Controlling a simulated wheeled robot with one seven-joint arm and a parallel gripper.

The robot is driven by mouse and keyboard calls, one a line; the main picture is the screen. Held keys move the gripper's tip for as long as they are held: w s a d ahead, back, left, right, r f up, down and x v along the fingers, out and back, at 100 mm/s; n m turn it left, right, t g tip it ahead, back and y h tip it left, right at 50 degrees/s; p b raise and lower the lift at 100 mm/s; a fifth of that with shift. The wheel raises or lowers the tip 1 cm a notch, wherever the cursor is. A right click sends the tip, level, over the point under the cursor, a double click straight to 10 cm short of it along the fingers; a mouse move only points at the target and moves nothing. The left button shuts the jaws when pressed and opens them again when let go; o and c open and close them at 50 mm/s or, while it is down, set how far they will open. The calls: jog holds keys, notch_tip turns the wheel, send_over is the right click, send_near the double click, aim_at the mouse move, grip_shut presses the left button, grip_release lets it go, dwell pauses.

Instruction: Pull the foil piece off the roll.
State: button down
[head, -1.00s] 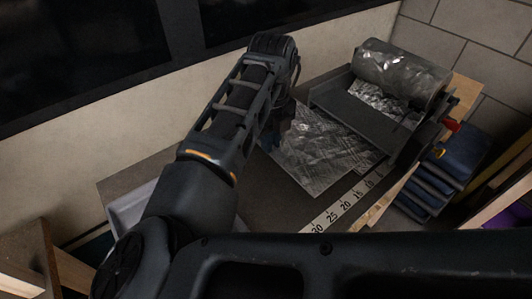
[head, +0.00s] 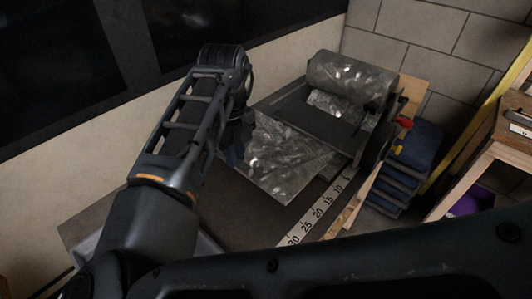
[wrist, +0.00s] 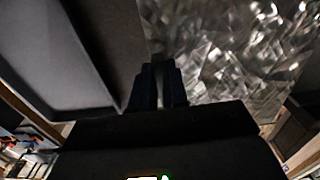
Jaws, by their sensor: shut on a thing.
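The foil roll (head: 350,80) is a crinkled silver cylinder in a dark dispenser (head: 322,120) at the upper right of the head view. A creased, flat foil piece (head: 287,160) extends from under the dispenser toward the lower left, over the table. My gripper (head: 236,150) is at the foil's left edge, mostly hidden by my arm in the head view. In the wrist view, the two dark fingers of my gripper (wrist: 160,75) are close together at the edge of the foil (wrist: 235,50), shut on it. Whether the foil is joined to the roll is hidden under the dispenser.
A numbered measuring strip (head: 313,217) runs along the table's right edge. A red knob (head: 403,122) sticks out from the dispenser's right side. Folded blue cloths (head: 408,165) are stacked beyond it. A wall stands behind. The brown tabletop (head: 245,205) near the foil is bare.

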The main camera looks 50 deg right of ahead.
jog(key=shift+a+r, duration=0.2)
jog(key=shift+r, duration=1.2)
jog(key=shift+a+r, duration=0.2)
jog(key=shift+r, duration=1.15)
